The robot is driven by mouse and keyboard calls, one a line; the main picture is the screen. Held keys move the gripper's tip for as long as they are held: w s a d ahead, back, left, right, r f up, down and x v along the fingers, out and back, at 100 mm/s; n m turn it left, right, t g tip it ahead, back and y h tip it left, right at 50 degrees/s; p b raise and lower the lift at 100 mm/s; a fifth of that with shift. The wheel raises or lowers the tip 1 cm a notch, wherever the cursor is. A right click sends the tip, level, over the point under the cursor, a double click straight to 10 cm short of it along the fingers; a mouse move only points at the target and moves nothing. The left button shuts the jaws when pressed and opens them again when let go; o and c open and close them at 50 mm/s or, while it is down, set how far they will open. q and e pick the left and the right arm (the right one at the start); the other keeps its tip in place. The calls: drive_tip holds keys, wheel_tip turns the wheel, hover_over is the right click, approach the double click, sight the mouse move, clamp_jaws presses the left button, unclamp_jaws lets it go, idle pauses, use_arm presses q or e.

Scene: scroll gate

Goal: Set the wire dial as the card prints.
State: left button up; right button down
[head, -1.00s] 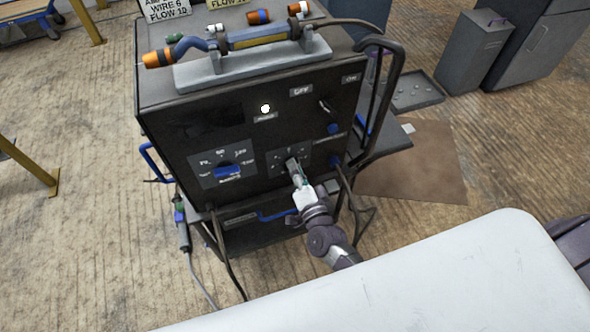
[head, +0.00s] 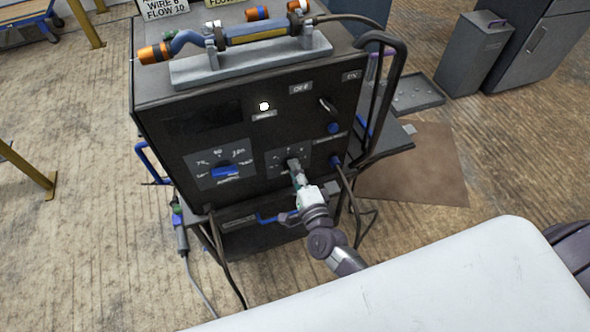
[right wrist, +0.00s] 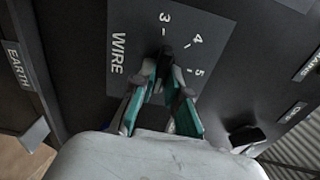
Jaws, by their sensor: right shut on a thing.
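The wire dial's plate (head: 276,158) is on the lower right of the black machine front. The right wrist view shows the printed word WIRE and the numbers 3, 4 and 5 on the plate (right wrist: 205,24). My right gripper (head: 297,175) is shut on the dark dial knob (right wrist: 166,54); its teal-sided fingers (right wrist: 165,78) straddle the knob. The fingers hide much of the knob, and I cannot tell which number it points to. A white card (head: 166,8) behind the machine top reads WIRE 6, FLOW 10; its upper part is cut off. My left gripper is not in view.
A second dial with a blue knob (head: 226,171) is left of the wire dial. A switch (head: 326,106) sits above right, and a lamp (head: 264,106) glows white. A torch (head: 255,37) lies in a cradle on top. A black handle (head: 382,95) and cables stand at the right.

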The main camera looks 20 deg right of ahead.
idle(0.3)
drive_tip(key=c, duration=1.2)
unclamp_jaws()
drive_tip(key=s, duration=1.2)
drive_tip(key=shift+d, duration=0.25)
